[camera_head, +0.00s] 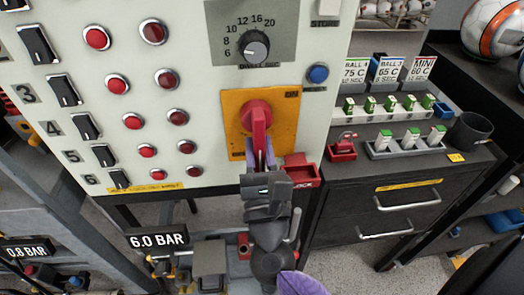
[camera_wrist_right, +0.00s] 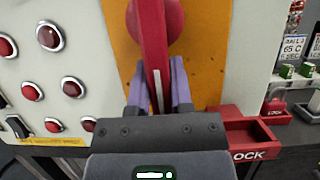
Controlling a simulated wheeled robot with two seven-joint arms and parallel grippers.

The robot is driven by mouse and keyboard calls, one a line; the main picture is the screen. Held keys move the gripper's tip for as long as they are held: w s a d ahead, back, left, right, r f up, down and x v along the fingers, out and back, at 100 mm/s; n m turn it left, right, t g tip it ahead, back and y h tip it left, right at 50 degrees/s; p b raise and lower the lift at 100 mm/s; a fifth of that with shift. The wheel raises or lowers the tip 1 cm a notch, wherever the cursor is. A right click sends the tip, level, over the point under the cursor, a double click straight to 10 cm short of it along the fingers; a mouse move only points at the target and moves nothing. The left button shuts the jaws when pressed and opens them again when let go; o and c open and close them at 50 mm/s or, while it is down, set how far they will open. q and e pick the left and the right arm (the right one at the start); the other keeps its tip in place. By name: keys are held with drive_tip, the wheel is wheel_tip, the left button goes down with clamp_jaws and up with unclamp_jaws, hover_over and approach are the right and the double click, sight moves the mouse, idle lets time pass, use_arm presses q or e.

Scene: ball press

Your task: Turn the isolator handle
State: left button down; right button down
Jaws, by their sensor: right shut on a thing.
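The red isolator handle (camera_head: 259,124) stands vertical on a round red hub over a yellow plate (camera_head: 285,110) on the white panel. In the right wrist view, the handle (camera_wrist_right: 153,40) runs down between my fingers. My right gripper (camera_head: 260,158) is shut on the lower part of the handle, with a purple finger on each side; it also shows in the right wrist view (camera_wrist_right: 160,85). The fingers hide part of the handle's lower end. The small lettering on the plate is too small to read. My left gripper is not in view.
A red lock box (camera_head: 301,172) sits just right of my right gripper. A dial (camera_head: 256,47) and a blue button (camera_head: 317,74) are above. Red buttons and black switches fill the panel's left. A dark cabinet (camera_head: 400,200) with a red padlock (camera_head: 342,148) stands at the right.

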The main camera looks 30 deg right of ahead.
drive_tip(key=shift+m, duration=0.3)
drive_tip(key=c, duration=0.5)
unclamp_jaws()
drive_tip(key=shift+a+f, duration=0.1)
